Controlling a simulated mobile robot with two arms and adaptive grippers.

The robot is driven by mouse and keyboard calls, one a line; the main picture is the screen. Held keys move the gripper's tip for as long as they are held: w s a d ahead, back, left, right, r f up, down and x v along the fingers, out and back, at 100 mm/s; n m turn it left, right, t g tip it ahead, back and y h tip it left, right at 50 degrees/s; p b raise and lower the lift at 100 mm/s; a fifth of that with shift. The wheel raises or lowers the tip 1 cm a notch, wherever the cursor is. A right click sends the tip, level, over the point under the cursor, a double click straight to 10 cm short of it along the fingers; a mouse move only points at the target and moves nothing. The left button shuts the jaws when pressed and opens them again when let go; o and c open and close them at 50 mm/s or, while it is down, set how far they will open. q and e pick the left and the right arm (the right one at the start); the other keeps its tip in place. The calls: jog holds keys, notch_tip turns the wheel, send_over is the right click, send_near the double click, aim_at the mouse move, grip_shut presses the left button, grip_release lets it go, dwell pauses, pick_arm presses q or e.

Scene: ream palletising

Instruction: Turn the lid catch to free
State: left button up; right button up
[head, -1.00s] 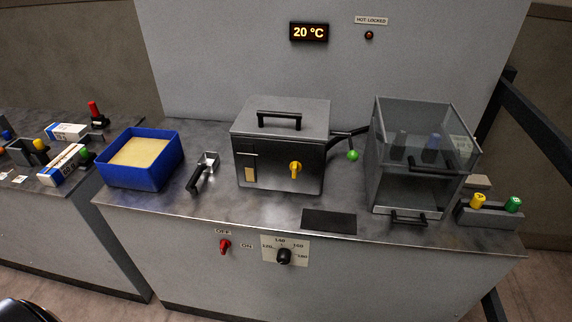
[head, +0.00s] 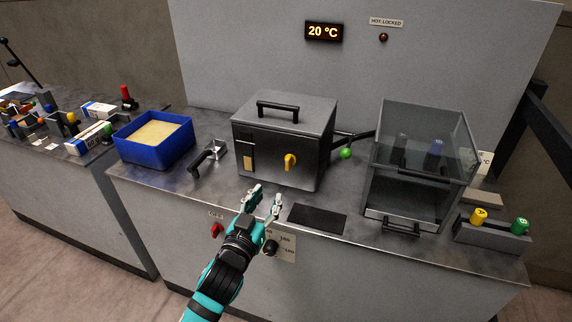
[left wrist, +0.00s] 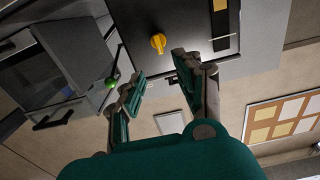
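The lid catch (head: 290,162) is a yellow knob on the front face of a grey metal box (head: 262,166) with a lid (head: 290,112) and a black top handle. The lid is down. In the left wrist view the yellow catch (left wrist: 158,43) shows beyond my fingers. My left gripper (head: 266,192) is open and empty. It is in front of the box, below and a little left of the catch, and apart from it. In the left wrist view its fingers (left wrist: 160,88) are spread with nothing between them. My right gripper is not in view.
A blue tub (head: 154,145) and a black-handled tool (head: 208,158) are left of the box. A clear-walled case (head: 425,165) stands right, with a green ball knob (head: 346,153) between. A dark pad (head: 317,220) lies in front. The display (head: 324,31) reads 20 °C.

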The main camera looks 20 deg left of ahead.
aim_at(287, 165)
pick_arm(q)
jog(key=w, duration=1.4)
jog(key=shift+d, duration=0.35)
grip_shut()
